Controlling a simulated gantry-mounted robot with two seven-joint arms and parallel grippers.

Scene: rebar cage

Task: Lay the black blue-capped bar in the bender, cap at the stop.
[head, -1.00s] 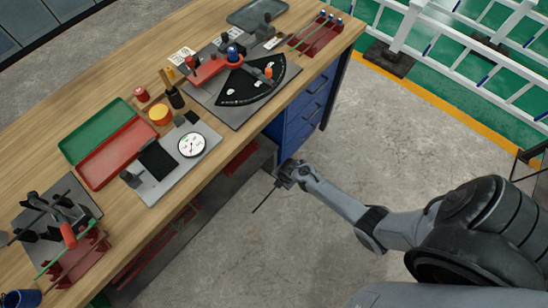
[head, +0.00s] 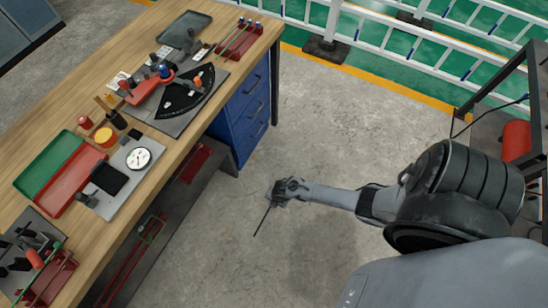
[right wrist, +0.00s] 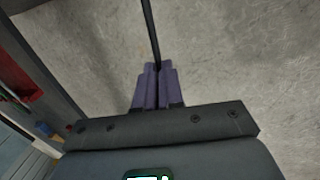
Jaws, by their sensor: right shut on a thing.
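My right gripper (head: 277,192) is over the concrete floor, to the right of the workbench and clear of it. It is shut on a thin black bar (head: 262,220), which hangs down and slightly left in the head view. In the right wrist view the black bar (right wrist: 150,32) runs up and away from between the purple finger pads of the gripper (right wrist: 154,78). No blue cap shows on the visible part of the bar. The bender (head: 187,102), with a black quarter-round scale plate and red and blue parts, stands on the far part of the bench. My left gripper is not in view.
The wooden workbench (head: 70,130) holds a red tray (head: 70,180), a green tray (head: 50,160), a dial scale (head: 140,158) and a red rack (head: 238,42) with blue-capped bars. Blue drawers (head: 245,110) stand under its far end. The floor around the gripper is free.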

